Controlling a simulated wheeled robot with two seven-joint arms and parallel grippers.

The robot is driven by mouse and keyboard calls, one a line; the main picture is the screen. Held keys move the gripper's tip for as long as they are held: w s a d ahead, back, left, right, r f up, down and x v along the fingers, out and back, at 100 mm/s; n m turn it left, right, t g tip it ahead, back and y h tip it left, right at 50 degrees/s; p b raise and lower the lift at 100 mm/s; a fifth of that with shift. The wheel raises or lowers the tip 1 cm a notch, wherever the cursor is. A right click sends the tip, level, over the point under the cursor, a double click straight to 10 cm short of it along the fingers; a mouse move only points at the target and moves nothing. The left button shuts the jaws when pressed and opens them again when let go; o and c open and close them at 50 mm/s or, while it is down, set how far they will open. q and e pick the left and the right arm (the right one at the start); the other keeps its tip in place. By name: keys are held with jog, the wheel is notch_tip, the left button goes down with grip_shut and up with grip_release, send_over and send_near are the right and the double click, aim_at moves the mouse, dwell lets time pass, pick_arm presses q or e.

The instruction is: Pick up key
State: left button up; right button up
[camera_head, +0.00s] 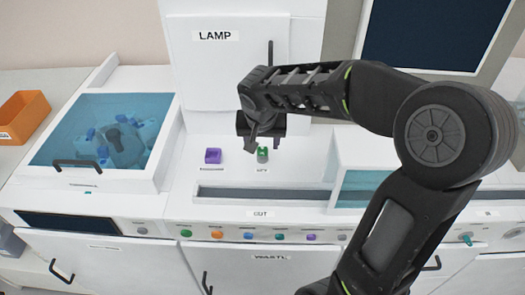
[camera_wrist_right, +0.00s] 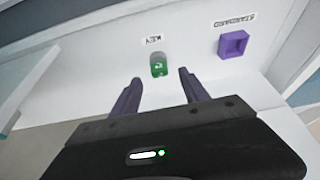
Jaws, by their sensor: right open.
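The key (camera_head: 262,154) is a small grey piece with a green part, standing on the white bench top behind a small label. In the right wrist view the key (camera_wrist_right: 158,66) shows beyond the fingertips, roughly in line with the gap between them, next to a label reading KEY. My right gripper (camera_head: 261,145) points down above and close to the key, open and empty. In the right wrist view its two dark fingers (camera_wrist_right: 160,78) stand apart, with nothing between them. My left gripper is not in view.
A purple square holder (camera_head: 213,156) sits just left of the key. The white LAMP cabinet (camera_head: 225,75) rises behind. A long dark slot (camera_head: 265,194) runs in front.

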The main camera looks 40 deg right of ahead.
aim_at(263, 148)
jog(key=shift+p+x, duration=0.75)
jog(key=shift+x, duration=1.9)
grip_shut()
